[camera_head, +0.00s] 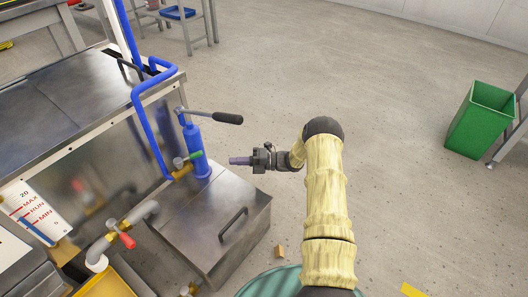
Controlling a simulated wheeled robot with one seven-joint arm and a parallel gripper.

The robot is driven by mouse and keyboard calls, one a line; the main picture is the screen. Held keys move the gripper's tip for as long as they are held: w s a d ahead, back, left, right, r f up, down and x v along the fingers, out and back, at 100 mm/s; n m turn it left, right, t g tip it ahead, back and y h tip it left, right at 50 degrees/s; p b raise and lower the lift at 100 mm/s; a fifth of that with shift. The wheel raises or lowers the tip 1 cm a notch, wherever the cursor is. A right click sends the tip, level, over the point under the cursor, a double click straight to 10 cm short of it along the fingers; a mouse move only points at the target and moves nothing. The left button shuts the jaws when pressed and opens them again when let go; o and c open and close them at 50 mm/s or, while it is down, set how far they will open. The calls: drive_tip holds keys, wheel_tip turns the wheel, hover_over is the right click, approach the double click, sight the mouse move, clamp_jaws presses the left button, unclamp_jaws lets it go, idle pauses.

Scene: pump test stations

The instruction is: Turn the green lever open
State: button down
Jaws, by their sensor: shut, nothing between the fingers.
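The green lever (193,156) is a small handle on a brass valve (180,165) at the foot of the blue pump cylinder (196,147). It lies tilted, its free end pointing right. My gripper (232,161) is shut and empty. In the picture it is a short way right of the lever and the cylinder, with its tip pointing left toward them. A gap shows between the fingertips and the lever. The exact depth between them is hard to tell.
A long black-gripped pump handle (212,116) sticks out above my gripper. A metal box (210,220) with a black handle stands below. A red lever (126,239) sits on a pipe at lower left. A green bin (482,120) stands far right.

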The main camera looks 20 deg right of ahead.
drive_tip(key=d+p, duration=0.2)
drive_tip(key=d, duration=0.8)
drive_tip(key=shift+d+f, duration=0.15)
drive_tip(key=shift+f, duration=0.15)
drive_tip(key=shift+r, duration=0.1)
drive_tip(key=w+a+r+m+t+h+p, duration=0.25)
drive_tip(key=w+r+m, duration=0.2)
drive_tip(key=r, duration=0.25)
drive_tip(key=w+a+r+m+t+h+p, duration=0.1)
drive_tip(key=w+r+m+t+h, duration=0.3)
drive_tip(key=r, duration=0.3)
wheel_tip(320, 180, up, 10)
drive_tip(key=m+h+p, duration=0.3)
drive_tip(key=m+h, duration=0.3)
drive_tip(key=m, duration=0.3)
drive_tip(key=s+a+r+m+g+h+p, duration=0.1)
drive_tip(key=s+m, duration=0.4)
drive_tip(key=s, duration=0.7)
drive_tip(key=s+a+r+m+g+h+p, duration=0.2)
drive_tip(key=s+a+r+m+g+p, duration=0.1)
drive_tip(key=s, duration=0.9)
drive_tip(key=s+a+r+m+g+h+p, duration=0.2)
drive_tip(key=s+a+r+m+g, duration=0.1)
drive_tip(key=s+m, duration=0.6)
drive_tip(key=s+r+g, duration=0.1)
drive_tip(key=s+g, duration=0.1)
drive_tip(key=s, duration=0.1)
drive_tip(key=shift+s+r+g, duration=0.15)
drive_tip(key=shift+s+g, duration=0.2)
drive_tip(key=shift+s, duration=0.05)
